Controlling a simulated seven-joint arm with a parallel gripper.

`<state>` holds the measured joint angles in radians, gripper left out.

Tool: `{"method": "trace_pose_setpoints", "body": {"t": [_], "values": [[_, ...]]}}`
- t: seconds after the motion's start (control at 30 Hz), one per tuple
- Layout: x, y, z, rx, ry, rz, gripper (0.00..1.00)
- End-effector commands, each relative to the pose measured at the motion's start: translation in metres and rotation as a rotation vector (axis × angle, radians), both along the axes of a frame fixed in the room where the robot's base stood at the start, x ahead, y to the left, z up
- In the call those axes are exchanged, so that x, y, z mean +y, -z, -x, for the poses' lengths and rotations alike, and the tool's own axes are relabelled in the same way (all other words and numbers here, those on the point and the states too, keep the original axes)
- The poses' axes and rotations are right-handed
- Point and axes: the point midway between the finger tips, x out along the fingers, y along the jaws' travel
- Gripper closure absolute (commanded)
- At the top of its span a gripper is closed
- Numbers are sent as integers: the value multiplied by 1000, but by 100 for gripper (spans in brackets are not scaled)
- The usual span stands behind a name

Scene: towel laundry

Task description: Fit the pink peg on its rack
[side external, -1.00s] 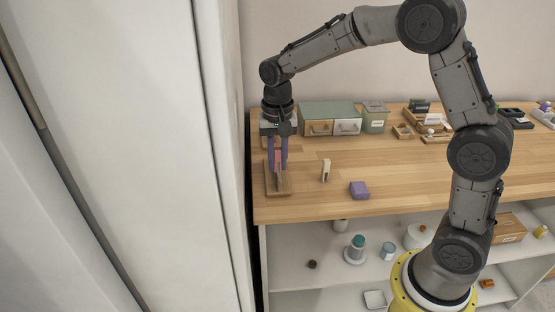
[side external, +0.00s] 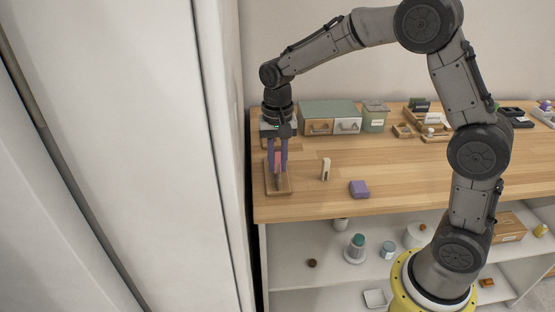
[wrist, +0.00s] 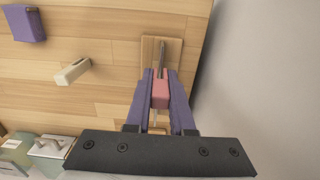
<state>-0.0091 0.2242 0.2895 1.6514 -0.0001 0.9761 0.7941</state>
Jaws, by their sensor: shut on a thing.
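The pink peg (wrist: 160,93) is a small pink block between the two purple fingers of my gripper (wrist: 160,100). My gripper is shut on it. In the side external view my gripper (side external: 277,160) points straight down over the rack (side external: 284,192), a flat wooden board with thin upright metal on it. The rack also shows in the wrist view (wrist: 174,58), with a dark rod on it lying in line with the peg. The fingers partly cover the peg in the side view. I cannot tell whether the peg is around the rod or just beside it.
A beige clothespin-like piece (side external: 326,169) and a purple block (side external: 359,189) lie to the right of the rack. A white wall panel (side external: 225,150) is close on the left. The middle of the table is clear.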

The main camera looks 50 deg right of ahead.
Motion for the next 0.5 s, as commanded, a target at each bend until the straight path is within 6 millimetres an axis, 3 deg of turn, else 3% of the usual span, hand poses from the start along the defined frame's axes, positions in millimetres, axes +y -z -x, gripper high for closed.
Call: {"method": "trace_pose_setpoints", "body": {"t": [0.5], "values": [[0, 10, 0, 1, 0, 0, 100]]}}
